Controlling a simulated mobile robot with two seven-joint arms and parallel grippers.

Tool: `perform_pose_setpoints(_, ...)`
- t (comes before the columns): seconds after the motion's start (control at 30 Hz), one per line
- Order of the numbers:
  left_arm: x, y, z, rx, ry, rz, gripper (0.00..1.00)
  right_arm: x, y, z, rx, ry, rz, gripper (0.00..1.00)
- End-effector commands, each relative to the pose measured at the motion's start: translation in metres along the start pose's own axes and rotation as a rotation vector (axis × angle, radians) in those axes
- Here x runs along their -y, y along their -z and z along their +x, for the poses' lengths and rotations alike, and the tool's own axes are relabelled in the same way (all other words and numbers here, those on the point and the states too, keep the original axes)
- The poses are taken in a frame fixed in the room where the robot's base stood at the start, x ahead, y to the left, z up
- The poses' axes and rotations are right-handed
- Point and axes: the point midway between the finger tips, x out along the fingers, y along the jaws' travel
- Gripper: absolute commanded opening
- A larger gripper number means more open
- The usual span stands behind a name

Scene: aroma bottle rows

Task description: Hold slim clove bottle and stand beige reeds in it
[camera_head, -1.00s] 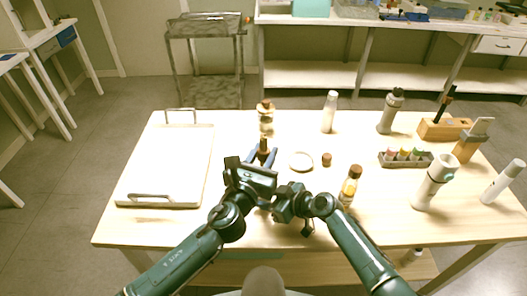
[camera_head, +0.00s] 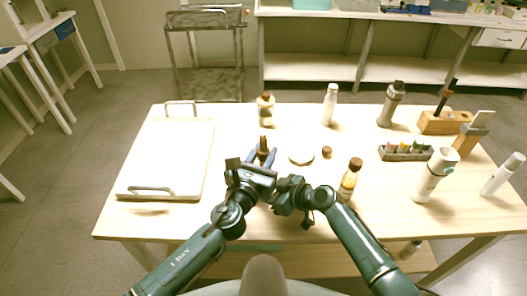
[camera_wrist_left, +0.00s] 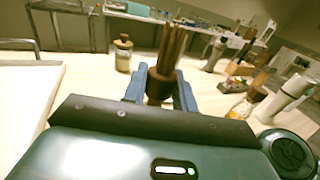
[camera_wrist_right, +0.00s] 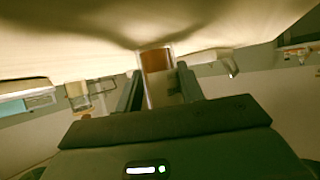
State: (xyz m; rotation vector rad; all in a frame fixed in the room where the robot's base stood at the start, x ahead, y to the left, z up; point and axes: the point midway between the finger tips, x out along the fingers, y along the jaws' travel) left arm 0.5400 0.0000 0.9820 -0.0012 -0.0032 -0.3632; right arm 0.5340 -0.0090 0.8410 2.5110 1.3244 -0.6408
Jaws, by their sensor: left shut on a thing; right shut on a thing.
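My left gripper (camera_head: 263,158) is shut around the dark lower part of a brownish reed bundle (camera_wrist_left: 172,50). The bundle stands roughly upright and fans out slightly above the fingers; it also shows in the head view (camera_head: 263,144). My right gripper (camera_wrist_right: 160,88) is shut on a slim clear glass bottle with amber liquid (camera_wrist_right: 156,66), seen in the right wrist view close to the table. In the head view my arms hide this bottle and the right fingertips. I cannot tell whether the reeds' lower ends are inside the bottle neck.
A white dish (camera_head: 301,157) and small brown cap (camera_head: 326,152) lie right of the grippers. An amber bottle (camera_head: 349,180) stands near my right forearm. A brown-capped jar (camera_head: 265,110) stands behind. A white tray (camera_head: 165,160) fills the left; tools and flasks crowd the right.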

Motion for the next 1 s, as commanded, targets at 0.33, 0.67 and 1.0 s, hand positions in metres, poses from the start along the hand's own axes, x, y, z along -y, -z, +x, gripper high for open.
perform_pose_setpoints(0.33,0.000,0.010,0.000,-0.002,0.001,0.001,0.06,0.000,-0.001,0.000,0.001,0.001,0.000,0.25)
perform_pose_setpoints(0.67,0.000,0.014,0.000,-0.003,0.001,0.001,0.37,0.000,-0.001,0.000,0.001,0.001,0.000,0.25)
perform_pose_setpoints(1.0,0.000,0.014,0.000,-0.003,0.002,0.001,0.53,0.000,-0.001,0.000,0.001,0.001,0.000,0.25)
